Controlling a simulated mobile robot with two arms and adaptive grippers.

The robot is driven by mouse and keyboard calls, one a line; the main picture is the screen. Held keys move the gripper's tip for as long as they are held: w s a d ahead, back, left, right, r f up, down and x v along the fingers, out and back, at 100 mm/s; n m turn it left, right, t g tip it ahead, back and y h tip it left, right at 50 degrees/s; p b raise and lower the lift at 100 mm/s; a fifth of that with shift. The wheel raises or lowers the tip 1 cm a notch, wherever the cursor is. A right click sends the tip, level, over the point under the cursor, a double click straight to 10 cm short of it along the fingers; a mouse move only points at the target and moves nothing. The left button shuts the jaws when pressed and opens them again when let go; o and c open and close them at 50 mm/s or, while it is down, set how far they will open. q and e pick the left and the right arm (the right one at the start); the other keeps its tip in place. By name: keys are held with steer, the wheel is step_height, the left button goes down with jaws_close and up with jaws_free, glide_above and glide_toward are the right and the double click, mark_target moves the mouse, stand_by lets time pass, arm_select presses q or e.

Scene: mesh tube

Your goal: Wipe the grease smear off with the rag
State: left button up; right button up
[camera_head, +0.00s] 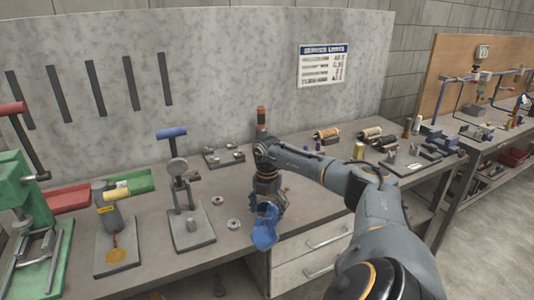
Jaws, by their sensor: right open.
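A blue rag (265,234) is at the front edge of the workbench, right under my right gripper (266,212). My right gripper points down over it and is open; its fingertips are partly hidden against the rag, and I cannot tell whether they touch it. A yellow-brown grease smear (117,256) shows on the grey base plate (128,266) of a small bench tool at the left. The smear is well to the left of the gripper. My left gripper is not in view.
A blue-handled press (183,205) stands between smear and rag. Two small round parts (217,200) lie beside the blue-handled press. A metal tray (224,156) lies behind.

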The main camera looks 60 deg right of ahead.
mark_target(267, 223)
steer(key=shift+f, duration=0.1)
steer(key=shift+f+b, duration=0.8)
steer(key=shift+f, duration=0.7)
steer(key=shift+c, duration=0.3)
steer(key=shift+s+a+r, duration=0.1)
steer(key=shift+s+a, duration=0.05)
steer(key=shift+s, duration=0.05)
steer(key=c, duration=1.4)
steer(key=shift+a, duration=0.1)
jaws_close()
